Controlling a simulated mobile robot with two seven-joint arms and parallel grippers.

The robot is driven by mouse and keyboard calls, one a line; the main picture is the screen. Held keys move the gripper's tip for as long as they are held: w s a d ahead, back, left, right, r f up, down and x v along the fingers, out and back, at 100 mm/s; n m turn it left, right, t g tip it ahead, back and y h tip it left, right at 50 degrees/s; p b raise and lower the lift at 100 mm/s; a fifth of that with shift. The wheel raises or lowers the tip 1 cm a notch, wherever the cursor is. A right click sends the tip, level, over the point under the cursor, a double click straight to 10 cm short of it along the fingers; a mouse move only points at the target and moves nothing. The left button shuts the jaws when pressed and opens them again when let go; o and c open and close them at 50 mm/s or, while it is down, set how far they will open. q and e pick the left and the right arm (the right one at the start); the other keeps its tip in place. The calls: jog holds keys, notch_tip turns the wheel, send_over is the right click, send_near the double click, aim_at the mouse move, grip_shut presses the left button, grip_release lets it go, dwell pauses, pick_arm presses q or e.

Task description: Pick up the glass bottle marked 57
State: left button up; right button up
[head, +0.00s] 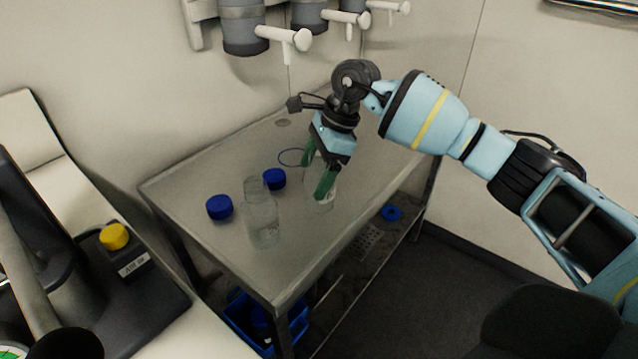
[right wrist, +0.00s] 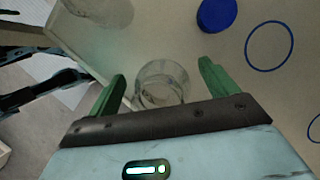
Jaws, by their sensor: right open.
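A clear glass bottle (head: 262,222) stands upright on the metal table (head: 178,190). A second clear glass vessel (head: 327,196) stands to its right, partly hidden by my right gripper (head: 314,180). In the right wrist view, a round glass vessel (right wrist: 162,80) shows between the two green fingers of my right gripper (right wrist: 165,85), which are open with gaps on both sides. I cannot read a number 57 on either glass piece. My left gripper is not in view.
Two blue caps (head: 219,207) (head: 273,179) and a blue ring (head: 292,157) lie on the table. Dispensers with white taps (head: 290,38) hang on the wall above. A blue crate (head: 245,318) is below.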

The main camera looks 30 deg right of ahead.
aim_at(316, 153)
jog(key=shift+c, duration=0.5)
jog(key=c, duration=1.1)
jog(key=shift+r, duration=0.15)
jog(key=shift+r, duration=1.6)
jog(key=shift+s+r, duration=0.15)
jog(key=shift+s, duration=0.1)
jog(key=s+a, duration=0.1)
jog(key=s, duration=0.4)
jog(key=s+a+r, duration=0.1)
jog(key=s, duration=0.4)
jog(key=s+a, duration=0.1)
jog(key=s, duration=0.4)
jog(key=shift+a+r, duration=0.15)
jog(key=shift+a, duration=0.05)
